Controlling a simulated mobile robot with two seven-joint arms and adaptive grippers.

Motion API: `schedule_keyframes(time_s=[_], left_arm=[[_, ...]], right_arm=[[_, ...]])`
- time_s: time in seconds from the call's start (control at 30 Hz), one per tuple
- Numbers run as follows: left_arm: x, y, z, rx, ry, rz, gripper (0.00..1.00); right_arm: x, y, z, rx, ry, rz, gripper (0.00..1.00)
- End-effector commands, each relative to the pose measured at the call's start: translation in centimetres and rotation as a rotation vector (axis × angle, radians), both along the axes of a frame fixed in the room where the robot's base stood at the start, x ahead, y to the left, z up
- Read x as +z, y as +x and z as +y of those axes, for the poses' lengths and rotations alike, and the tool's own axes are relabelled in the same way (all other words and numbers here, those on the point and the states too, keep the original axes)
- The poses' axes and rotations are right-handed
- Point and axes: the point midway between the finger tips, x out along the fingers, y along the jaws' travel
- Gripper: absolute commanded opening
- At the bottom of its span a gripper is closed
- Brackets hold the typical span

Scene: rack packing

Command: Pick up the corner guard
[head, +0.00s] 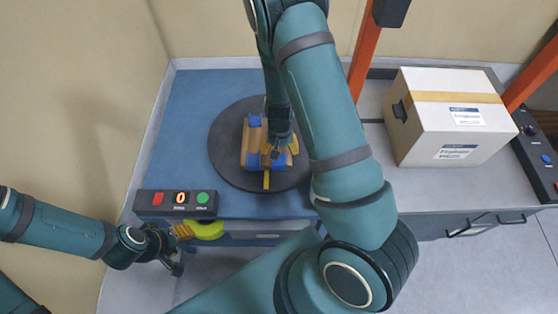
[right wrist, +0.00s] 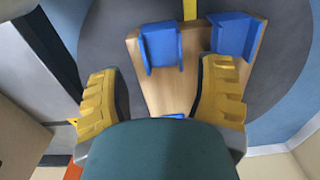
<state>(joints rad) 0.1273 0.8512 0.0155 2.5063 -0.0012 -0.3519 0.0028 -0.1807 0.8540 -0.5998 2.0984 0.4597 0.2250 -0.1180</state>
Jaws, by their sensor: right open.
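Blue corner guards sit on a light wooden block (head: 258,140) on the round dark turntable. In the right wrist view, one blue guard (right wrist: 160,45) is ahead of the fingers and another (right wrist: 235,35) is at upper right. A third (right wrist: 172,116) is mostly hidden by my gripper's body; a guard also shows at the block's far end in the head view (head: 254,121). My right gripper (right wrist: 160,93) is open above the block, its yellow fingers apart with nothing gripped between them. My left gripper (head: 172,240) is at lower left, beside a yellow-green thing (head: 207,230); its opening is unclear.
The turntable (head: 228,160) lies on a blue mat (head: 190,105). A control box (head: 176,203) with red and green buttons stands at the front left edge. A labelled cardboard box (head: 425,120) stands to the right, near orange posts (head: 362,65).

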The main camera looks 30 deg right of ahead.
Motion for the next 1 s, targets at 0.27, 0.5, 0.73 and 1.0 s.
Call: schedule_keyframes(time_s=[0.27,0.5,0.73,1.0], left_arm=[[-1.7,0.3,0.0,0.002,0.001,-0.008,0.47],[-1.8,0.4,0.1,0.003,0.001,-0.01,0.47],[-1.8,0.4,0.0,0.002,0.001,-0.009,0.47],[-1.8,0.4,0.1,0.002,0.001,-0.009,0.47]], right_arm=[[-4.1,-0.1,0.3,0.0,-0.001,0.001,0.67],[-4.6,-0.1,0.4,0.001,0.0,-0.001,0.67],[-4.6,-0.1,0.4,0.001,0.0,0.0,0.24],[-4.5,-0.1,0.4,0.001,0.0,0.0,0.24]])
